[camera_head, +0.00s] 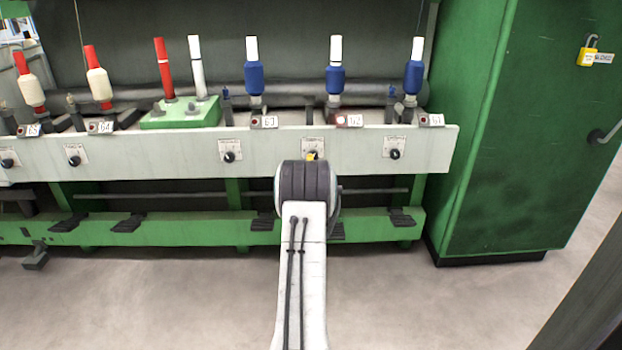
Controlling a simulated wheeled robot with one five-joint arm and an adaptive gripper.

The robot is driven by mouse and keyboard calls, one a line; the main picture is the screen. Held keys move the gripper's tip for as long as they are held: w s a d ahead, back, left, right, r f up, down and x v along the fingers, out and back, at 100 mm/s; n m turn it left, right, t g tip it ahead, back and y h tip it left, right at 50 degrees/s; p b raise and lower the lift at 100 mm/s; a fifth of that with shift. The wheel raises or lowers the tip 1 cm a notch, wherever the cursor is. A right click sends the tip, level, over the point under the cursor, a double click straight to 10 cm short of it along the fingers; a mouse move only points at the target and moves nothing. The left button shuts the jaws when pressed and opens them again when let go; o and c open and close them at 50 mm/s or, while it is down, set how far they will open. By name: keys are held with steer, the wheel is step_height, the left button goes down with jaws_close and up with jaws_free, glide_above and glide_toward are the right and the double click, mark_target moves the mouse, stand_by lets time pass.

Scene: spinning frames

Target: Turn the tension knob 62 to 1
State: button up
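The tension knob 62 sits on a pale plate (313,145) on the long light rail, below and left of the label 62 (355,121). Only its top shows above my arm, with a dark part and a small yellow patch; I cannot tell what the yellow patch belongs to. Its setting cannot be read. My arm reaches up from the bottom centre, and its dark, rounded wrist ends just below the knob's plate. My gripper is hidden behind this wrist, so its fingers and any contact with the knob cannot be seen. A red lamp (341,119) beside the label is lit.
Similar black knobs sit left (230,157) and right (395,155) along the rail. Blue bobbins (336,78) stand above it. A green cabinet (500,130) with a yellow padlock (587,56) stands at the right. Dark pedals (402,217) line the lower green beam. The front floor is clear.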

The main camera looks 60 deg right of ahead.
steer(key=shift+v, duration=1.6)
